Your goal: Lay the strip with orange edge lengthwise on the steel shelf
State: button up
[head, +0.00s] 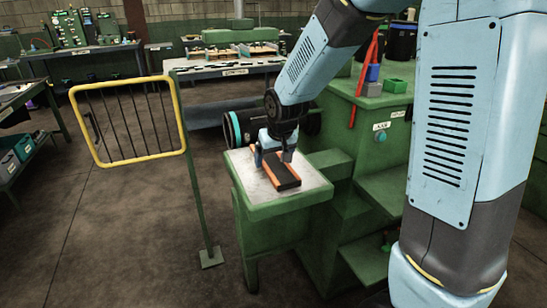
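A dark strip with an orange edge (284,180) lies or hovers at the light grey metal top (248,187) of a green stand. Its long side runs from the back left to the front right of that top. My gripper (274,158) points down over the strip's far end, with its two fingers apart, one near each side of the strip. At this size I cannot tell whether the fingers touch the strip. The strip's far end is partly hidden by the gripper.
A yellow-framed barred gate (130,122) on a green post stands left of the stand. A green stepped machine (340,185) adjoins the stand on the right, with a red bar, a blue block and a green box (395,85) on top. Workbenches stand behind. The floor at front left is clear.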

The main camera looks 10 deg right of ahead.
jog(key=shift+o, duration=0.9)
jog(key=shift+r, duration=0.1)
jog(key=v, duration=1.3)
jog(key=s+d+r+m, duration=0.1)
jog(key=s+d+r, duration=0.1)
jog(key=s+d, duration=0.5)
jog(key=s+d+r+m+t+h, duration=0.1)
jog(key=s+d+r+m, duration=0.1)
jog(key=s+d, duration=0.6)
jog(key=shift+s+r, duration=0.4)
jog(key=shift+s, duration=2.4)
